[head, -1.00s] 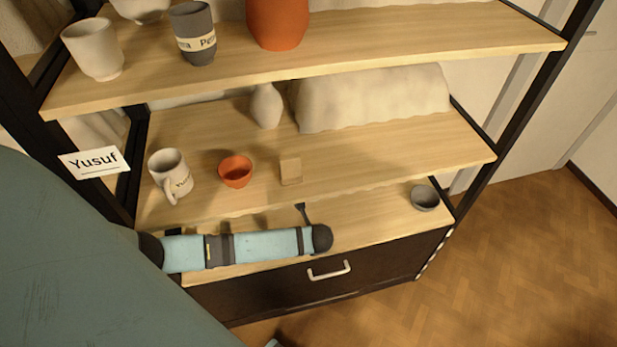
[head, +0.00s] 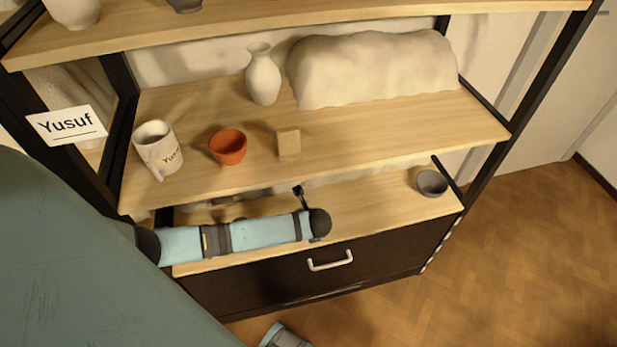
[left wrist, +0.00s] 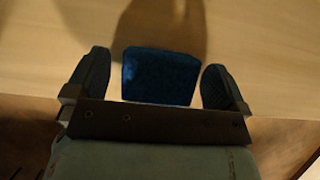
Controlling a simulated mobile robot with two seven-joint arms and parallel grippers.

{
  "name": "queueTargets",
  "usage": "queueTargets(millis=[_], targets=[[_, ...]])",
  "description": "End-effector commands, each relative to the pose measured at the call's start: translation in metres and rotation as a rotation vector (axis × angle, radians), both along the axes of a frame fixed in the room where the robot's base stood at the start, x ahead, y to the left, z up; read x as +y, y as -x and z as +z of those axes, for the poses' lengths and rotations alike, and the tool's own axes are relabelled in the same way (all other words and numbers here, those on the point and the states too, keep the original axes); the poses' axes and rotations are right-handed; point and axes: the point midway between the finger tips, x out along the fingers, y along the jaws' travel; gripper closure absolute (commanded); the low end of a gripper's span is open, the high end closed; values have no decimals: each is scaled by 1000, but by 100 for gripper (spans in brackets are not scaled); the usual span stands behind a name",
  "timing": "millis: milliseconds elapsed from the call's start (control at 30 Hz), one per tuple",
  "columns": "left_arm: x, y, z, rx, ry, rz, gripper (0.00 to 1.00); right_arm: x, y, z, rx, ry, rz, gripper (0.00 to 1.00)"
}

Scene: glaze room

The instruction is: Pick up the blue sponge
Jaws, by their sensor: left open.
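The blue sponge (left wrist: 160,77) is a dark blue block in the left wrist view, on a pale wooden shelf board. My left gripper (left wrist: 156,80) is open, with one finger on each side of the sponge. A narrow gap shows on both sides, wider on the left than the right. The sponge's near edge lies close to the gripper's palm. In the head view my left arm lies across the front of the lower shelf; the sponge cannot be made out there. My right gripper is not in view.
The lower shelf (head: 375,205) holds a grey bowl (head: 432,184) at its right end. Above it, the middle shelf (head: 390,135) carries a Yusuf mug (head: 158,150), orange bowl (head: 228,147), small wooden block (head: 288,144), white vase (head: 263,75) and large pale lump (head: 372,70). A drawer handle (head: 330,261) projects below.

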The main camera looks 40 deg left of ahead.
Motion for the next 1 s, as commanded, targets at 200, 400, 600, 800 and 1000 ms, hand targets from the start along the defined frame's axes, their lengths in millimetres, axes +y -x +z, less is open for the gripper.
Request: queueTargets(millis=[200, 400, 600, 800, 1000], targets=[[0, 0, 1, 0, 0, 0, 34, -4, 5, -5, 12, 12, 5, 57], [0, 0, 0, 0, 0, 0, 49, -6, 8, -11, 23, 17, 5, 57], [0, 0, 2, 0, 0, 0, 49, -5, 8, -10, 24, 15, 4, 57], [0, 0, 13, 0, 0, 0, 49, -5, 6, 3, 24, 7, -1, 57], [0, 0, 30, 0, 0, 0, 49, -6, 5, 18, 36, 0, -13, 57]])
